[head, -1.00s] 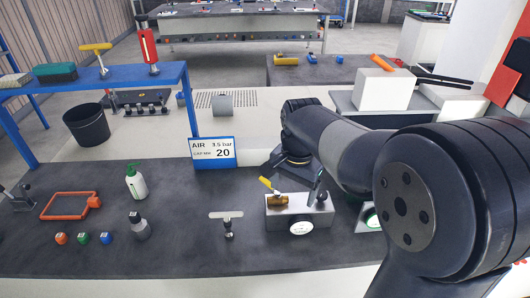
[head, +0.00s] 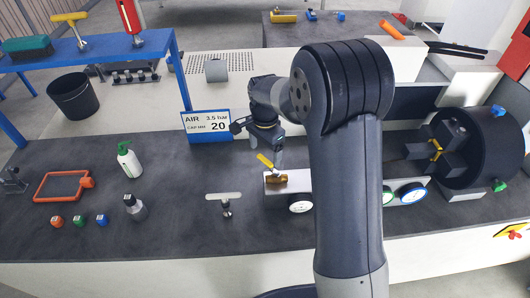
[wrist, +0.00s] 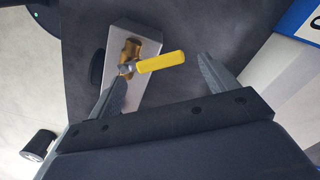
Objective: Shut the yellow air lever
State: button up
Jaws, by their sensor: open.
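The yellow air lever (head: 265,160) sits on a brass valve (head: 277,179), on a pale metal block (head: 302,184) on the dark bench. In the head view the lever slants up and left from the valve. In the wrist view the lever (wrist: 160,62) points right from the brass body (wrist: 130,52). My gripper (head: 260,142) is above and behind the valve, open and empty. In the wrist view the lever shows between the two fingertips of my gripper (wrist: 161,82); the left finger overlaps the block. I cannot tell whether either finger touches the lever.
A round gauge (head: 301,203) is on the block's front. A T-handle (head: 225,203) stands to the left. A large black drum fixture (head: 482,147) is at the right. Bench between sign and T-handle is clear.

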jog(key=shift+f, duration=1.25)
jog(key=shift+c, duration=0.5)
jog(key=c, duration=1.3)
jog(key=shift+w+d, duration=0.1)
jog(key=shift+w+d+m+b, duration=0.15)
jog(key=shift+d+m+b, duration=0.25)
jog(key=shift+m, duration=0.85)
jog(key=shift+w+d+m+b, duration=0.2)
jog(key=shift+d+m, duration=0.4)
jog(key=shift+m, duration=0.7)
jog(key=shift+w+d+m+b, duration=0.15)
jog(key=shift+d+m+b, duration=0.25)
jog(key=shift+m, duration=0.85)
jog(key=shift+d, duration=0.15)
jog(key=shift+r, duration=0.1)
